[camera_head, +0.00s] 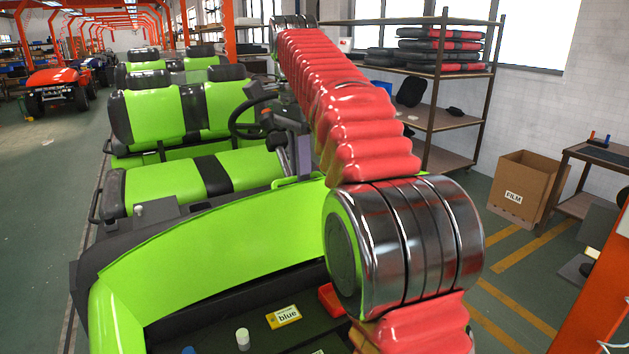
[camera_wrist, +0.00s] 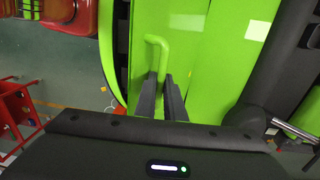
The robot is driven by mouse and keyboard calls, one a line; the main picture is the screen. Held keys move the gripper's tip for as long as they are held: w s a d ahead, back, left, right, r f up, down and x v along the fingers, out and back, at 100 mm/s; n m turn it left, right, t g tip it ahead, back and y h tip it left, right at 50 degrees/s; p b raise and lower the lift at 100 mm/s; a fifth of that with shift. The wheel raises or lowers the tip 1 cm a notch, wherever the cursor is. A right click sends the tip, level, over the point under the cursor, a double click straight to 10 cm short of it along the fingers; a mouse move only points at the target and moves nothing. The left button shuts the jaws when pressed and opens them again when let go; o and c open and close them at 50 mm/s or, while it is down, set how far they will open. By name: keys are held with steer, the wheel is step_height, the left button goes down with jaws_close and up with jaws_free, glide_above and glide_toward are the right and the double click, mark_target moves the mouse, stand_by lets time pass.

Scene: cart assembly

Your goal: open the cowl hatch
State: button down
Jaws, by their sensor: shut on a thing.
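The cowl hatch (camera_head: 215,255) is a broad bright green curved panel at the front of the green cart. In the head view it stands tilted up, with the dark compartment below it showing. Its green bar handle (camera_head: 285,183) is at the upper edge, partly hidden by my arm. In the wrist view the handle (camera_wrist: 158,45) lies between the two dark fingers of my gripper (camera_wrist: 161,77), which is shut on it. My red-sleeved arm hides the right part of the hatch in the head view.
A yellow label reading "blue" (camera_head: 284,316) and a small white-capped container (camera_head: 243,338) are in the compartment. Green seats (camera_head: 155,180) and the steering wheel (camera_head: 250,117) are behind the hatch. A cardboard box (camera_head: 525,188) and shelves (camera_head: 440,75) stand to the right.

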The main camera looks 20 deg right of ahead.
steer(key=shift+w+a, duration=0.2)
steer(key=shift+a, duration=0.15)
steer(key=c, duration=1.8)
jaws_free()
steer(key=shift+c, duration=0.2)
steer(key=shift+c, duration=0.7)
